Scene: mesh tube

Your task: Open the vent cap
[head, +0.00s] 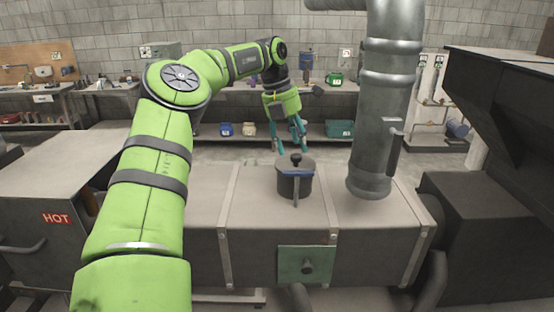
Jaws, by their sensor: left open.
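The vent cap (296,166) is a dark round lid with a small knob on top. It sits on a short dark cylinder with a blue band, on top of the long grey metal box. A handle or lever hangs down its front side. My left gripper (290,146), with teal fingers pointing down, is open and empty just above and behind the cap's knob. I cannot tell whether a fingertip touches the knob. My right gripper is not in view.
A thick grey pipe (383,110) with a side lever rises from the box right of the cap. A dark hood (500,95) overhangs the right side. A green panel (306,265) with a knob is on the box front. A HOT label (57,218) marks the left unit.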

